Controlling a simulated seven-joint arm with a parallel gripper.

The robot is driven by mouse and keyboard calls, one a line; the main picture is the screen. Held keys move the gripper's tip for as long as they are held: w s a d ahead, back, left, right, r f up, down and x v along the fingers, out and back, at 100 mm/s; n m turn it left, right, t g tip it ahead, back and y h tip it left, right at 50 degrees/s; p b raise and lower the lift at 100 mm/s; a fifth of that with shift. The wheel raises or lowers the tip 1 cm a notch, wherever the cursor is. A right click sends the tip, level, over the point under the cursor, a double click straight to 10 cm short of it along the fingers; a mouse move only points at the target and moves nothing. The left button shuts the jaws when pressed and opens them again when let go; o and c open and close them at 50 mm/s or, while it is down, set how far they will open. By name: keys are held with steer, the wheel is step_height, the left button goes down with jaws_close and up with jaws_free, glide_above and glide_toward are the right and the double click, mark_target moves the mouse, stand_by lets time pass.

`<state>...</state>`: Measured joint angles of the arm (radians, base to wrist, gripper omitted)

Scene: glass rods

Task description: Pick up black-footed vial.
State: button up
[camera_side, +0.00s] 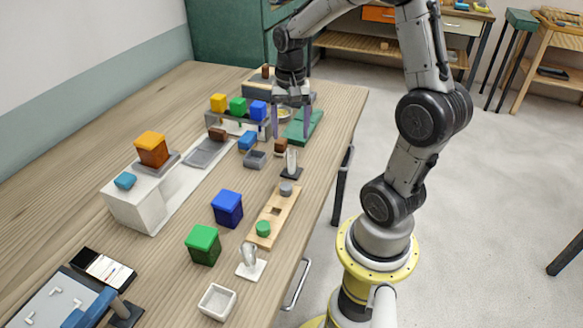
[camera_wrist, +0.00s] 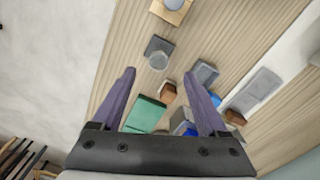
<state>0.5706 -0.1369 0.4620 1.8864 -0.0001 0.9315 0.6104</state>
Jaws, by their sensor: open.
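The black-footed vial (camera_side: 291,160) stands upright on the wooden table, right of the middle row of objects. It is a pale, clear-looking tube on a dark square foot. In the wrist view the vial (camera_wrist: 158,60) shows from above, just beyond my fingertips. My gripper (camera_side: 291,134) is open and points down, above the table and to the far side of the vial. Its purple fingers are apart with nothing between them in the wrist view (camera_wrist: 159,76), so it is not touching the vial.
A brown block (camera_side: 281,146) and grey tray (camera_side: 256,160) are close to the vial. A green slab (camera_side: 308,128) lies near my gripper. A wooden board (camera_side: 275,213) and a white-footed vial (camera_side: 251,264) stand nearer the camera. Blue (camera_side: 227,208) and green (camera_side: 203,244) boxes are left of them.

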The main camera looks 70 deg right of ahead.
mark_target(292, 162)
step_height(292, 162, down, 11)
steer(key=shift+d+r, duration=0.1)
jaws_close()
stand_by(0.8)
